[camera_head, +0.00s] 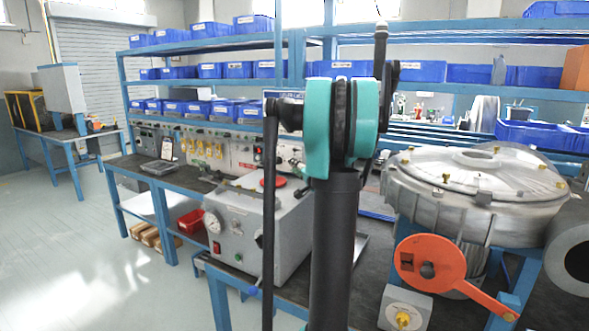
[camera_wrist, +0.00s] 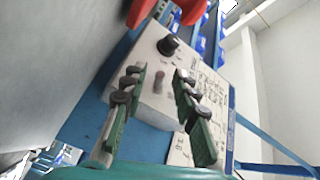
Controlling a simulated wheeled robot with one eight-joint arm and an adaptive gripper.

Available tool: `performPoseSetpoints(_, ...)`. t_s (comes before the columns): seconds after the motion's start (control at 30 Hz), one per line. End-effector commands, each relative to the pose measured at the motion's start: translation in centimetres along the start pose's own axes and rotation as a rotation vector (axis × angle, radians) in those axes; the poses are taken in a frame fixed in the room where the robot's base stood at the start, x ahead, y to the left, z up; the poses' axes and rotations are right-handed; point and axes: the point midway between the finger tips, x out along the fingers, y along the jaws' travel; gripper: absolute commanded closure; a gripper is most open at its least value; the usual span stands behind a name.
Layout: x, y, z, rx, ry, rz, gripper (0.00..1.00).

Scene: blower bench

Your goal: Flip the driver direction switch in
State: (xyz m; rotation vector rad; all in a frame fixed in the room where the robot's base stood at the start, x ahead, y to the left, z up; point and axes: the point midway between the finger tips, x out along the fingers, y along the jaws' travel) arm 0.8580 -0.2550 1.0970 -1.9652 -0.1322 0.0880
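My gripper (camera_wrist: 158,76) shows in the wrist view as two green fingers with dark pads. They are spread apart with nothing gripped between them. A pale grey box (camera_wrist: 150,55) lies beyond the fingertips, with a round black knob (camera_wrist: 168,45) on its face. A small reddish-brown part (camera_wrist: 158,82) shows on the box between the fingers. I cannot tell for sure whether it is the direction switch, or whether a finger touches it. In the head view my arm crosses the middle and my gripper cannot be made out.
A grey control box (camera_head: 245,235) with a gauge stands on the bench left of my arm. A large metal blower housing (camera_head: 475,205) with an orange lever (camera_head: 430,262) stands on the right. Shelves of blue bins (camera_head: 195,108) line the back. Floor at left is clear.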

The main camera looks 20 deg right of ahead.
Motion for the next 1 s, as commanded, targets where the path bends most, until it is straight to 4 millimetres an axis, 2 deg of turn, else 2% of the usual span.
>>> performPoseSetpoints(0.07, -0.02, 0.00, 0.00, 0.000, 0.000, 0.000, 0.71)
performPoseSetpoints(0.3, -0.04, 0.00, 0.00, 0.000, 0.000, 0.000, 1.00)
performPoseSetpoints(0.73, -0.10, -0.20, -0.04, 0.028, -0.006, 0.015, 1.00)
performPoseSetpoints(1.0, -0.14, -0.90, -0.25, 0.161, -0.037, 0.087, 1.00)
